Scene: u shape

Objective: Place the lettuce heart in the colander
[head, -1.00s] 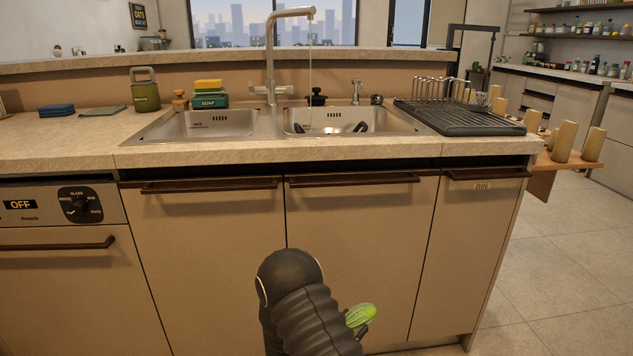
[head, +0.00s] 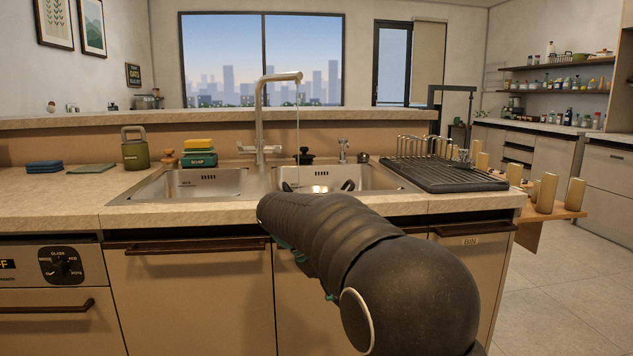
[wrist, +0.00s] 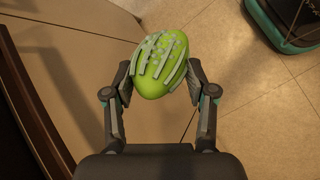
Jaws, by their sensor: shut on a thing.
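The lettuce heart (wrist: 160,68) is a bright green oval with pale ribs, seen in the wrist view. My gripper (wrist: 160,85) is shut on it, one finger on each side, and holds it above the tiled floor close to the cabinet fronts. In the head view my dark arm reaches towards the sink front and hides the gripper and the lettuce heart.
The double sink (head: 190,184) has a tall tap (head: 260,110) with water running into the right basin. A black dish rack (head: 450,174) stands right of it. A soap box with a sponge (head: 198,150) and a green canister (head: 134,150) stand behind left. The left counter has bare room.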

